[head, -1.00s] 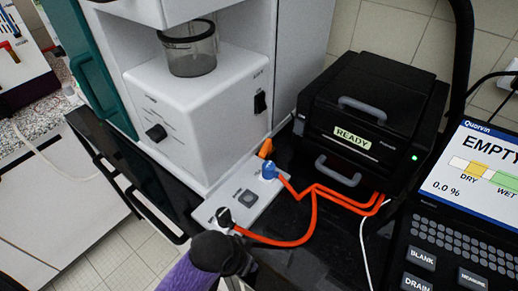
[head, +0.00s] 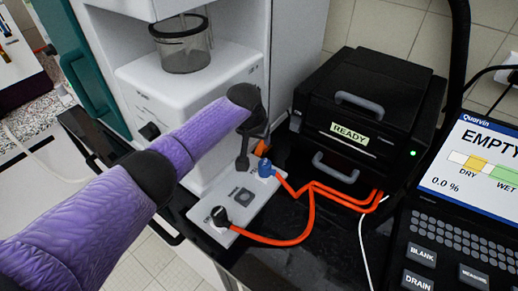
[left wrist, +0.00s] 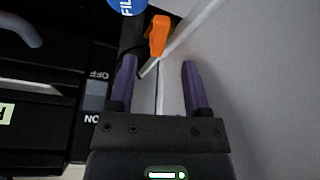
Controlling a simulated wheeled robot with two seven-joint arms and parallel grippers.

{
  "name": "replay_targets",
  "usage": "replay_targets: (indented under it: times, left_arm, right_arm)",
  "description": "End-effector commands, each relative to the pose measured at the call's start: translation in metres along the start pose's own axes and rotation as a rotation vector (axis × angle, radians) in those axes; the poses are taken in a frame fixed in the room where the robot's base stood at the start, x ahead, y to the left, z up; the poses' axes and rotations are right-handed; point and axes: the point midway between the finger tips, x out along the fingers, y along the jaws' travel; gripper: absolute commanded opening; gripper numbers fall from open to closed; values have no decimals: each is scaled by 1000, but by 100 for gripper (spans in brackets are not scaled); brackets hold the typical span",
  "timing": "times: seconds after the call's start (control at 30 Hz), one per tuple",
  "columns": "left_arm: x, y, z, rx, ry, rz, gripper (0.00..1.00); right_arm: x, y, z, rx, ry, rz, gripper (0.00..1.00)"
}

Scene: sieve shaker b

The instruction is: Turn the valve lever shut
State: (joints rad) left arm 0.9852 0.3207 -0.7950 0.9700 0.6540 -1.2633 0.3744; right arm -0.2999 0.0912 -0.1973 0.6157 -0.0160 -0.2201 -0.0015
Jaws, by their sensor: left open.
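The orange valve lever (head: 260,147) is beside the white machine's lower front, behind a blue cap (head: 265,169). My left gripper (head: 243,162) is in front of the machine and partly hides that area. In the left wrist view the orange lever (left wrist: 158,35) stands just beyond my left fingertips (left wrist: 158,64), roughly between their lines. The fingers are apart with nothing held between them. The lever's pivot is not clear. My right gripper is in neither view.
A black box marked READY (head: 350,130) stands right of the lever. Orange tubes (head: 310,205) run from the white panel (head: 215,222) to it. A meter reading EMPTY (head: 470,185) is at the right. The grey machine wall (left wrist: 260,80) is close to my right finger.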

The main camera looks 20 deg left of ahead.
Motion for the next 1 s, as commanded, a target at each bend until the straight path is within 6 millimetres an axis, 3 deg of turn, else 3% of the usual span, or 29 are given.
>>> replay_targets:
  times: [0.03, 0.2, 0.6, 0.67, 0.9, 1.0]
  left_arm:
    - [19, 0, 3, 0, -3, -1, 62]
    - [47, 0, 3, 1, -2, 0, 62]
    - [53, 0, 0, 3, 1, 0, 62]
    - [53, 0, 0, 3, 1, 0, 51]
    - [53, 0, 0, 3, 1, 0, 0]
    - [53, 0, 0, 3, 0, 0, 0]
  right_arm:
    - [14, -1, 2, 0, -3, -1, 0]
    - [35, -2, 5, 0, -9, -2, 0]
    - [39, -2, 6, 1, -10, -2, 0]
    - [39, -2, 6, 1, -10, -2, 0]
    - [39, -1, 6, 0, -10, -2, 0]
    - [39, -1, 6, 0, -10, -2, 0]
